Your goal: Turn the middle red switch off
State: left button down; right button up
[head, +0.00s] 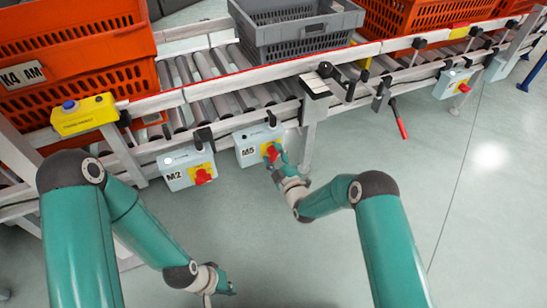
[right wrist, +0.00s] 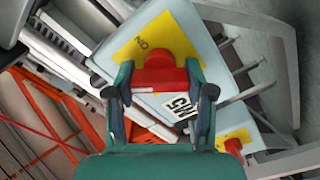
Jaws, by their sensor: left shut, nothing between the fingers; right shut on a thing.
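The middle red switch (head: 271,152) sits on a yellow plate on the pale blue box marked M5 (head: 248,141). My right gripper (head: 276,157) is at this switch and shut on it. In the right wrist view, the fingers (right wrist: 160,95) stand on either side of the red switch (right wrist: 165,75); lettering that seems to read ON shows on the yellow plate (right wrist: 140,42). The switch's exact angle is hard to tell. My left gripper (head: 222,284) is shut and empty, low over the floor at the lower left, apart from the boxes.
The M2 box (head: 177,166) with its own red switch (head: 202,177) is to the left; another switch box (head: 452,84) is far right. A roller conveyor (head: 215,78) runs behind, carrying orange totes (head: 75,40) and a grey crate (head: 300,32). A red-handled lever (head: 400,125) hangs right. Floor in front is clear.

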jog(key=n, duration=0.1)
jog(key=n+b, duration=0.1)
jog(key=n, duration=0.1)
jog(key=n+b, duration=0.1)
jog(key=shift+a+f+n, duration=0.2)
jog(key=shift+a+n, duration=0.05)
jog(key=shift+n, duration=0.05)
jog(key=shift+s+n+b, duration=0.1)
jog(key=shift+n+b, duration=0.5)
jog(key=shift+n, duration=0.8)
jog(key=o, duration=1.2)
jog(key=shift+c, duration=0.2)
jog(key=shift+d, duration=0.1)
jog(key=v, duration=1.2)
jog(key=shift+f, duration=0.1)
